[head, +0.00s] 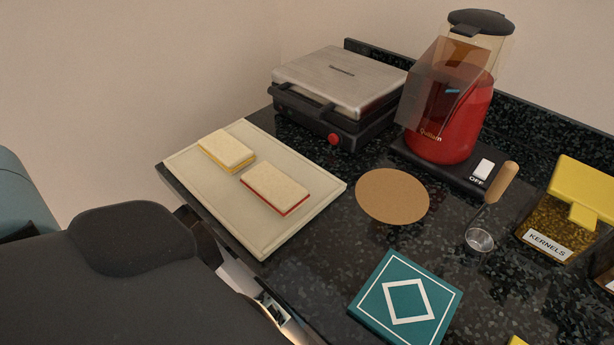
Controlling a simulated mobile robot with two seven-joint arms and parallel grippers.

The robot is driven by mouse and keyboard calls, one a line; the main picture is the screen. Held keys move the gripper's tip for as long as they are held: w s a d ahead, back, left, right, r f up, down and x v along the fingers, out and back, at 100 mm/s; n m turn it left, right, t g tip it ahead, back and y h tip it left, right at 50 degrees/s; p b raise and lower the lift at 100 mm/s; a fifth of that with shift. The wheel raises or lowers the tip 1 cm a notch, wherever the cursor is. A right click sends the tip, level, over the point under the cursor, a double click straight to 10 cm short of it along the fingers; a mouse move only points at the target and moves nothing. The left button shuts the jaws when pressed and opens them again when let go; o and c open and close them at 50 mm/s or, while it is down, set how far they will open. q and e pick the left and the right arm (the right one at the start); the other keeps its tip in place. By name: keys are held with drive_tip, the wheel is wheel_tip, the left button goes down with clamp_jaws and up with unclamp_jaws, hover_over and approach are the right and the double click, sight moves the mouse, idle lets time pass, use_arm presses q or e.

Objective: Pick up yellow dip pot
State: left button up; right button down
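No whole yellow dip pot can be made out. A small yellow piece (517,341) shows at the bottom edge, right of the teal tile; it is cut off, so I cannot tell what it is. A dark rounded form fills the lower left and seems to be part of my own body. No gripper fingers can be made out in the head view.
A cream board (222,204) holds two sandwiches. Behind stand a sandwich press (338,88) and a red popcorn machine (452,110). A round cork mat (392,195), teal tile (440,293), wooden-handled scoop (480,240) and yellow-lidded kernels container (550,238) occupy the dark speckled counter.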

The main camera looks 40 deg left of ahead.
use_arm(q)
drive_tip(key=shift+w+a+f, duration=0.2)
drive_tip(key=shift+w+f, duration=0.05)
drive_tip(key=shift+w, duration=0.15)
use_arm(e)
drive_tip(key=shift+w+a, duration=0.45)
drive_tip(key=shift+w, duration=0.15)
use_arm(q)
drive_tip(key=shift+r, duration=0.1)
drive_tip(key=shift+c, duration=0.4)
use_arm(e)
drive_tip(key=shift+s, duration=0.2)
use_arm(q)
drive_tip(key=shift+c, duration=1.1)
drive_tip(key=c, duration=1.1)
use_arm(e)
drive_tip(key=shift+s+d+f, duration=0.1)
drive_tip(key=shift+s, duration=0.1)
use_arm(q)
drive_tip(key=shift+r, duration=0.15)
use_arm(e)
drive_tip(key=shift+w, duration=0.1)
